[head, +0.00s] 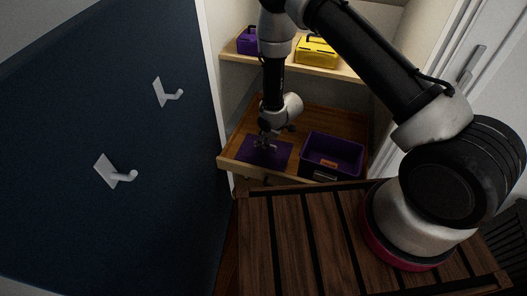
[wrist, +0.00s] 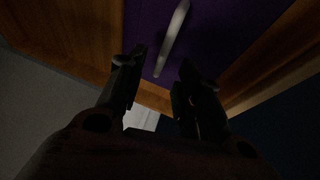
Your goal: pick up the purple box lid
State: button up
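The purple box lid (head: 278,156) lies flat on the lower wooden shelf, left of the open purple box (head: 330,155). My gripper (head: 267,145) points down over the lid. In the wrist view the dark purple lid (wrist: 225,28) fills the upper middle, with a pale, slanted handle (wrist: 173,38) on it. My fingers (wrist: 157,68) are spread apart, with a gap between them. The handle lies ahead of this gap, nearer the top of the picture, and nothing is visibly held. The distance from the fingertips to the handle is hard to judge in the dark.
The upper shelf (head: 345,73) holds a yellow case (head: 317,52) and a purple case (head: 247,43) close above my wrist. A dark blue panel with two hooks (head: 117,172) stands at the left. A white door with a handle (head: 471,64) is at the right.

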jog(key=x, duration=0.3)
jog(key=shift+d+f, duration=0.1)
jog(key=shift+f, duration=0.2)
jog(key=shift+c, duration=0.4)
grip_shut()
jog(key=shift+r, duration=0.15)
